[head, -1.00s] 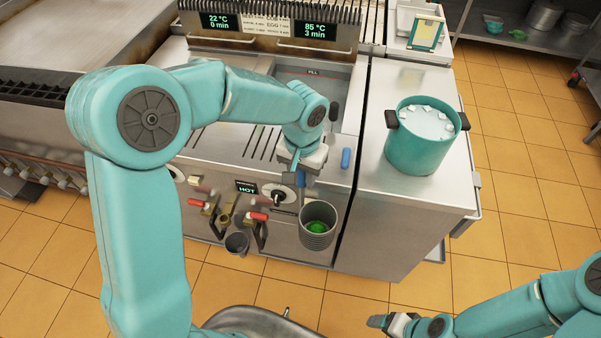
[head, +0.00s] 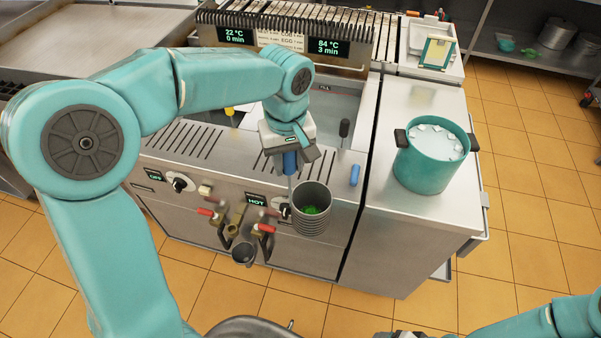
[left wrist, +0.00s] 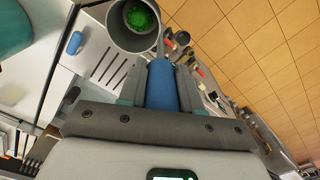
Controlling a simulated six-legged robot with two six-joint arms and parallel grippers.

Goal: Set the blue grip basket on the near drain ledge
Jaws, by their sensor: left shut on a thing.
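My left gripper (head: 292,160) is shut on the upright blue grip (head: 290,162) of a grey cylindrical basket (head: 312,222) with green food inside. The basket hangs in front of the boiler's front panel, its rim close to the front edge of the slotted drain ledge (head: 185,143). In the left wrist view the blue grip (left wrist: 162,85) sits between the fingers, with the basket (left wrist: 130,40) beyond. My right gripper (head: 395,334) is cut off at the bottom edge, and its jaws cannot be made out.
A teal pot (head: 432,165) with white pieces stands on the counter at right. A separate blue grip (head: 354,175) shows near the ledge's right end. Red-handled taps (head: 266,228) and a small grey cup (head: 243,254) are below. The water basin (head: 335,108) lies behind the ledge.

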